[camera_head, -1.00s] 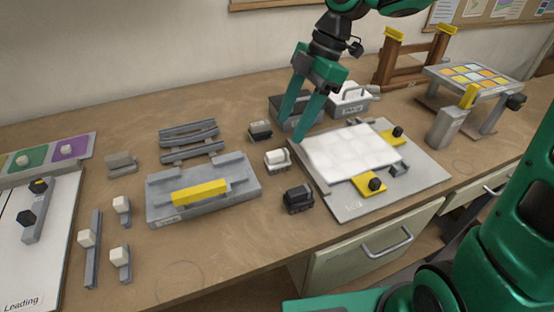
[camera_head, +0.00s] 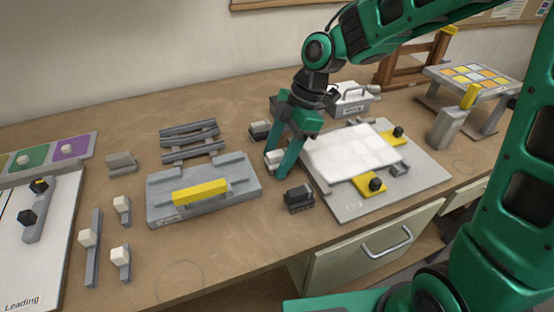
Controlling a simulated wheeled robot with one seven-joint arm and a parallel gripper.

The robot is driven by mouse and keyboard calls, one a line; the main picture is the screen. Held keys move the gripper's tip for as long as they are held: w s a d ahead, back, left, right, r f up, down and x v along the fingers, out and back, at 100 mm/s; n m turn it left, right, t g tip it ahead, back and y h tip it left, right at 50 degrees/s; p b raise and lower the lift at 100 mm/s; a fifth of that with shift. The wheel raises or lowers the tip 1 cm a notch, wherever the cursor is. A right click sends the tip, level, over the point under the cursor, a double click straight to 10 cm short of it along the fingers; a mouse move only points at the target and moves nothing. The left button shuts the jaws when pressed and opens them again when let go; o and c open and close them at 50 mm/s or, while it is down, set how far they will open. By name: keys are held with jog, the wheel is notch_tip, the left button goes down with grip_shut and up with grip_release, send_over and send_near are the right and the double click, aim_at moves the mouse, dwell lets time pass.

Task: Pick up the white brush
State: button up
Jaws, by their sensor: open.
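The white brush (camera_head: 272,163) looks like a small pale block on a dark base. It stands on the workbench between two dark blocks of similar size, left of the grey board with the white sheet. My gripper (camera_head: 274,163) points down at the brush with its green fingers apart. One fingertip is at the brush's far side and the other is at its near right side. The right finger hides part of the brush. I cannot tell whether the fingers touch it.
A dark block (camera_head: 299,199) stands in front and a grey-black block (camera_head: 259,130) behind. The grey board (camera_head: 350,209) lies to the right, a grey fixture with a yellow bar (camera_head: 200,191) to the left. A white-handled box (camera_head: 352,101) stands behind my gripper.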

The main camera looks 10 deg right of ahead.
aim_at(272, 153)
jog(key=c, duration=1.1)
jog(key=shift+c, duration=0.2)
jog(key=shift+r, duration=0.4)
notch_tip(272, 153, up, 4)
jog(key=shift+f, duration=0.25)
jog(key=s+a+r, duration=0.4)
jog(key=s+r, duration=0.2)
jog(key=s, duration=0.4)
jog(key=shift+s+a+r, duration=0.35)
jog(key=shift+r, duration=0.05)
